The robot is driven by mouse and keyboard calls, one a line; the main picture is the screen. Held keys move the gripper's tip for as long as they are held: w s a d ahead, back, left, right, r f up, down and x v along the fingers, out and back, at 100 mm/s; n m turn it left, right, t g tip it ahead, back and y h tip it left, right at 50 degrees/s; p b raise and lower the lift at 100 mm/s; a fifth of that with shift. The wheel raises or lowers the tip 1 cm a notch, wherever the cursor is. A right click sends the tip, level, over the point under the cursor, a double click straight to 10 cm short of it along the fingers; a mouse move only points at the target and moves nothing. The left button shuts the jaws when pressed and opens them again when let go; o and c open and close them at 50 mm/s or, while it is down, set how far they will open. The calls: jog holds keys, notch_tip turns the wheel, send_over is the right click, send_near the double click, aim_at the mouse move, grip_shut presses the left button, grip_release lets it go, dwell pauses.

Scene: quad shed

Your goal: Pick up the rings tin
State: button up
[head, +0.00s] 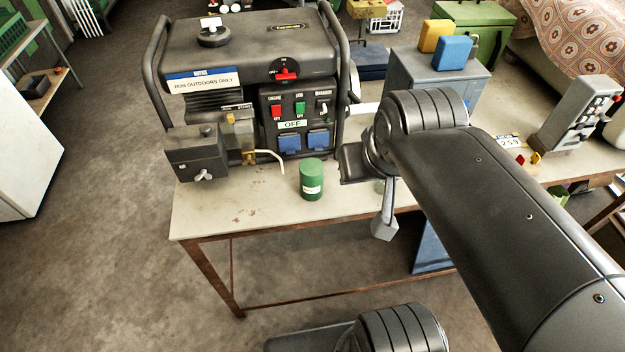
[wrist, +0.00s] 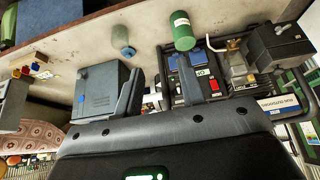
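A green cylindrical tin (head: 312,180) with a white label stands upright on the workbench, in front of the generator. Its label is too small to read, so I cannot confirm it is the rings tin. It also shows in the wrist view (wrist: 183,30), top centre, beyond the right finger. My gripper (head: 368,190) is just right of the tin in the head view, apart from it. In the wrist view its two fingers (wrist: 170,82) are spread, with nothing held between them. A second, grey-green container (wrist: 123,40) stands nearby; in the head view it is mostly hidden behind a finger.
The generator (head: 245,75) with its tubular frame stands close behind the tin. A dark grey box with a tap (head: 197,155) is to the left. The workbench (head: 225,215) is bare at its front left. A grey metal box (head: 435,80) stands behind my arm.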

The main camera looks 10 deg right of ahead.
dwell(0.3)
jog(key=o, duration=1)
jog(key=shift+w, duration=0.1)
jog(key=m+g, duration=0.4)
jog(key=g, duration=0.1)
send_over(311, 169)
jog(key=f, duration=1.2)
jog(key=shift+s+d, duration=0.15)
jog(key=shift+s, duration=0.05)
jog(key=shift+w+f+g, duration=0.15)
jog(key=shift+f+g, duration=0.15)
jog(key=shift+f, duration=0.35)
notch_tip(311, 169, down, 5)
jog(key=shift+w+f, duration=0.35)
jog(key=shift+f, duration=1)
jog(key=shift+w+f, duration=0.2)
jog(key=shift+f, duration=1.05)
